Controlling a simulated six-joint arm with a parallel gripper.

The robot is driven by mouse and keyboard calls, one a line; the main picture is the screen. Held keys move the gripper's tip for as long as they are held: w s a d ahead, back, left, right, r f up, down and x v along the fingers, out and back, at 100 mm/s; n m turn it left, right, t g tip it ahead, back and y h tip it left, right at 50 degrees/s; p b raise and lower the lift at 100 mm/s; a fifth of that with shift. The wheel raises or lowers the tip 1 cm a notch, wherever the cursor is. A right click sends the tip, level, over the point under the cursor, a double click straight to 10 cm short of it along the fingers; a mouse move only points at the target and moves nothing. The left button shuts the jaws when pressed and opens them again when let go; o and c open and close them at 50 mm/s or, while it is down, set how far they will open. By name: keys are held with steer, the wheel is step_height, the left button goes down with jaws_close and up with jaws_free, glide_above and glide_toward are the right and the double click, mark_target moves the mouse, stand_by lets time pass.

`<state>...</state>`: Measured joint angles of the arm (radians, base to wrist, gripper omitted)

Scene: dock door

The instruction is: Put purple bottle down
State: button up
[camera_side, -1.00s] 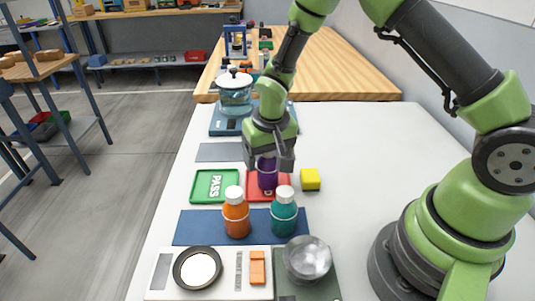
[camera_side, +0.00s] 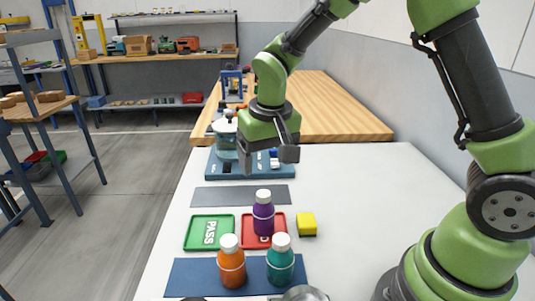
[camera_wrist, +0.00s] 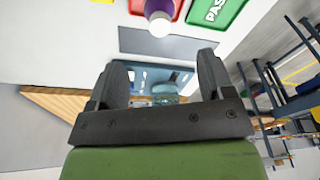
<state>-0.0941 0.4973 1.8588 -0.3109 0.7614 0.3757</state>
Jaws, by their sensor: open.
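The purple bottle (camera_side: 263,213) with a white cap stands upright on the red tray (camera_side: 279,228) on the white table. In the wrist view the bottle (camera_wrist: 160,18) shows at the top, beyond the fingers. My gripper (camera_side: 265,157) is open and empty, above and behind the bottle and apart from it. The fingers also show in the wrist view (camera_wrist: 163,85) with a clear gap between them.
The green PASS tray (camera_side: 197,238) lies left of the red tray, a yellow block (camera_side: 307,224) right of it. Orange (camera_side: 231,265) and teal (camera_side: 280,263) bottles stand in front on a blue mat (camera_side: 186,275). A glass pot (camera_side: 226,138) stands behind. The table's right side is clear.

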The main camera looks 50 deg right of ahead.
steer(key=s+r+t+y, duration=0.1)
steer(key=s+r+t, duration=0.1)
steer(key=s+r, duration=0.4)
steer(key=s+r+t+y, duration=0.1)
steer(key=s+r+t, duration=0.2)
steer(key=s+r, duration=0.4)
steer(key=s, duration=0.5)
steer(key=shift+s+a+r+n+t+y, duration=0.15)
steer(key=shift+a+r+n+t+y, duration=0.15)
steer(key=shift+a, duration=0.1)
